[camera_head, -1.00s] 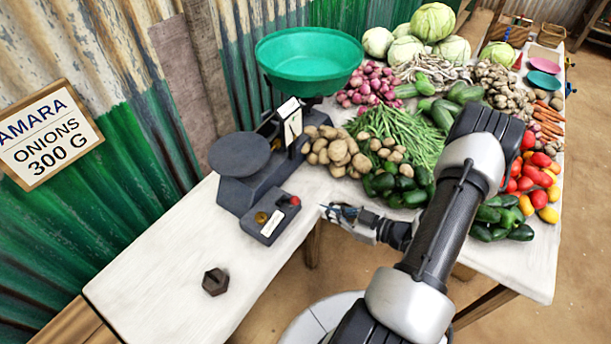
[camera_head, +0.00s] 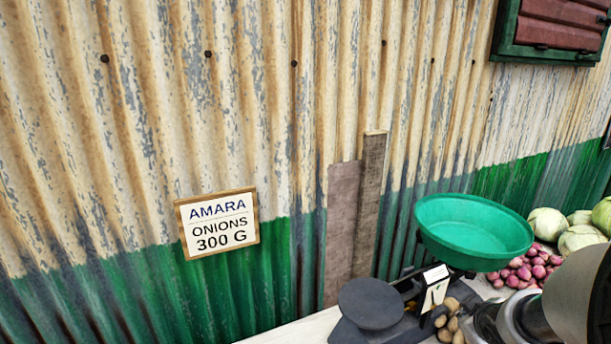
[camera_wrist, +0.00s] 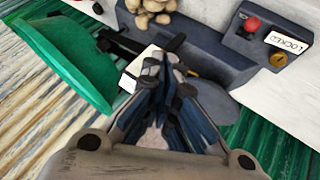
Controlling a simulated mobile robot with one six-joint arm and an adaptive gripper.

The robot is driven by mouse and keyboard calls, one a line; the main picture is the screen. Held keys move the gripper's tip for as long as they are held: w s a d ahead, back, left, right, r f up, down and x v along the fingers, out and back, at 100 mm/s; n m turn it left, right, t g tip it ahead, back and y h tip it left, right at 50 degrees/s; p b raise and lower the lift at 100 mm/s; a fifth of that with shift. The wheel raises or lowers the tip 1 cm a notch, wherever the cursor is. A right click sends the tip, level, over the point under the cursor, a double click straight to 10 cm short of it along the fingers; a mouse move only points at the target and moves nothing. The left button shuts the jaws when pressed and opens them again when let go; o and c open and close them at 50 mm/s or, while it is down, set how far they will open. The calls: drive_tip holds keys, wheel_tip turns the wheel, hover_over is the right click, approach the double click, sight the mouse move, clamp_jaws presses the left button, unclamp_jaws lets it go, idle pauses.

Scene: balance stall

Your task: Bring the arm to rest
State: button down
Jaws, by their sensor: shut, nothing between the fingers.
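My gripper (camera_wrist: 166,68) shows in the wrist view with its fingertips together and nothing seen between them. Behind it in that view is the dark balance scale (camera_wrist: 212,55), with its green bowl (camera_wrist: 65,55) to the left. The gap between gripper and scale cannot be judged. In the head view only part of my arm shows, at the lower right edge; the gripper is out of that frame. The same scale (camera_head: 405,330) stands at the bottom of the head view, with the green bowl (camera_head: 473,232) and a round dark plate (camera_head: 371,302).
Potatoes (camera_wrist: 155,12) lie beside the scale. Onions (camera_head: 525,268) and cabbages (camera_head: 548,223) are at the right. A corrugated wall (camera_head: 110,150) with an onion sign (camera_head: 218,222) stands behind.

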drive_tip(key=s+a+r+m+g, duration=0.1)
drive_tip(key=s+a+r+m, duration=0.2)
drive_tip(key=s+a+r, duration=0.6)
drive_tip(key=s+a+g+y, duration=0.2)
drive_tip(key=s+a+y, duration=0.1)
drive_tip(key=s+a, duration=0.9)
drive_tip(key=a, duration=0.3)
drive_tip(key=shift+a+r+m+y, duration=0.15)
drive_tip(key=shift+m+y, duration=0.15)
drive_tip(key=shift+m, duration=0.1)
drive_tip(key=shift+s, duration=0.1)
